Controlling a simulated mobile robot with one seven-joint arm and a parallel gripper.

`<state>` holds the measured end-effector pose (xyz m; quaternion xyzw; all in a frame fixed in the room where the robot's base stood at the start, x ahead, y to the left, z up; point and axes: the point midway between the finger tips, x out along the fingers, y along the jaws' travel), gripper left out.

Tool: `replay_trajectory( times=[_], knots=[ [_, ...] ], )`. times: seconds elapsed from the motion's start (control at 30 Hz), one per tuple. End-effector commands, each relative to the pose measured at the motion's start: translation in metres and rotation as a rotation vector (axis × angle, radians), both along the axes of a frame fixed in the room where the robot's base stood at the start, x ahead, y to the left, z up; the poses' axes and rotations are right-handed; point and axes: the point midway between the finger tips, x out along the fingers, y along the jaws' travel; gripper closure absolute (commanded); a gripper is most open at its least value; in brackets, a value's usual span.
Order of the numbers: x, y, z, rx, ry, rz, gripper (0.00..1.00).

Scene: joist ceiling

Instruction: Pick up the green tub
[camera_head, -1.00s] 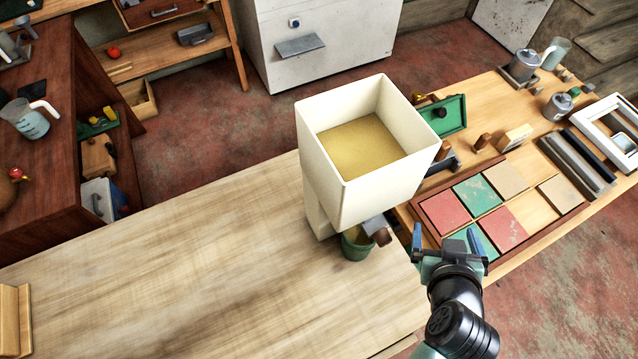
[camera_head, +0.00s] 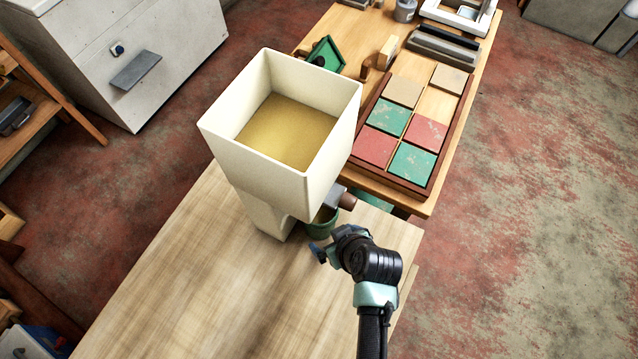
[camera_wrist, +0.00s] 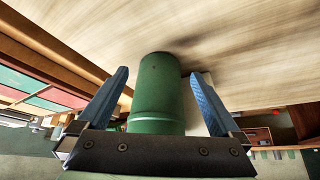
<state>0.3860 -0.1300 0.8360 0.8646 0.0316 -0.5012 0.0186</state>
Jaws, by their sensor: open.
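The green tub (camera_head: 322,224) stands on the light wooden table (camera_head: 180,270), under the spout of a cream dispenser (camera_head: 270,185). My gripper (camera_head: 322,252) is low beside the tub, on its near side, and partly hides it. In the wrist view the green tub (camera_wrist: 158,95) lies between the two blue fingers of my gripper (camera_wrist: 160,100). The fingers are open, with a gap on each side of the tub. I cannot tell how deep the tub sits between them.
The dispenser's open hopper holds yellowish grain (camera_head: 287,132) and rises over the tub. Its brown-tipped spout (camera_head: 340,199) juts out just above the tub. A second table with red, green and tan tiles (camera_head: 388,118) stands behind. The table's left part is clear.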

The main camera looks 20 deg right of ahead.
Motion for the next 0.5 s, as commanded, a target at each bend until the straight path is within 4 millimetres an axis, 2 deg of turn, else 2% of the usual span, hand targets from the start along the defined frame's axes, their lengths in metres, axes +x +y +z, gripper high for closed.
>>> replay_trajectory(
  times=[0.3,0.5],
  knots=[
    [0.049,0.003,0.002,-0.001,-0.002,0.002,0.00],
    [0.053,0.004,-0.010,0.000,-0.001,0.000,0.00]
  ],
)
